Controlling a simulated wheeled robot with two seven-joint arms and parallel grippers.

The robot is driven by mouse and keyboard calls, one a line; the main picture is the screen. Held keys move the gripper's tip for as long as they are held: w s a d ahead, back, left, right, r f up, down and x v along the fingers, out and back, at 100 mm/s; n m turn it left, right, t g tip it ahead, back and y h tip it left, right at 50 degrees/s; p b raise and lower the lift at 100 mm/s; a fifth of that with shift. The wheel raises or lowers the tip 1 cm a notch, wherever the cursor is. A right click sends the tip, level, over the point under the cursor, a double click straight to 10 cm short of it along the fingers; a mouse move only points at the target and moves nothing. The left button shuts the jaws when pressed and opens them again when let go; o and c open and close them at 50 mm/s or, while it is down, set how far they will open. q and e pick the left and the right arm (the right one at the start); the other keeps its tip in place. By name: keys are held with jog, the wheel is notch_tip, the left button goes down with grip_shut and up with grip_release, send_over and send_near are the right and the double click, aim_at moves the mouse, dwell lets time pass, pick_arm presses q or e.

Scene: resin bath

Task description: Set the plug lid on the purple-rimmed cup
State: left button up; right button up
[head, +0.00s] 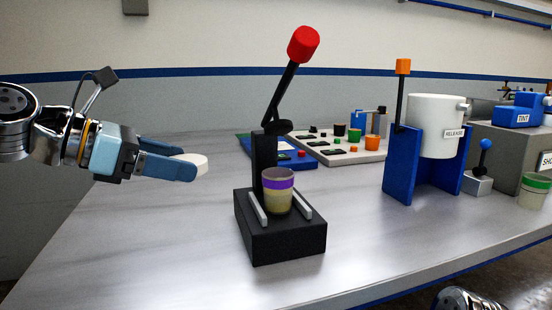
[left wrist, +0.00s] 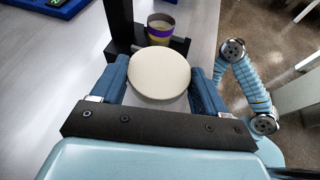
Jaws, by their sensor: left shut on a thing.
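The purple-rimmed cup (head: 278,190) stands upright on the black base of the press, between two light rails, under a raised lever with a red knob. It looks open on top and holds something pale yellow. The cup also shows in the left wrist view (left wrist: 160,30). My left gripper (head: 190,168) is shut on the plug lid (head: 196,162), a round cream disc, and holds it above the table to the left of the press. In the left wrist view the lid (left wrist: 160,73) sits between both fingers, apart from the cup. My right gripper is not clearly visible.
The black press (head: 283,238) with its red knob (head: 303,44) stands mid-table. Behind it are panels with small coloured cups (head: 345,148). To the right are a blue stand (head: 400,165) with a white vessel (head: 434,125) and a green-rimmed cup (head: 534,190). The table's left front is clear.

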pick_arm(q)
jog(key=w+d+p, duration=0.2)
jog(key=w+d, duration=0.7)
jog(key=d, duration=0.5)
jog(key=shift+w+d+f, duration=0.25)
jog(key=shift+d+f, duration=0.1)
jog(key=shift+f, duration=0.05)
jog(key=shift+s+a+f, duration=0.1)
jog(key=shift+f, duration=0.25)
jog(key=shift+f, duration=0.1)
jog(key=shift+f, duration=0.5)
jog(key=o, duration=1)
jog(key=shift+r, duration=0.15)
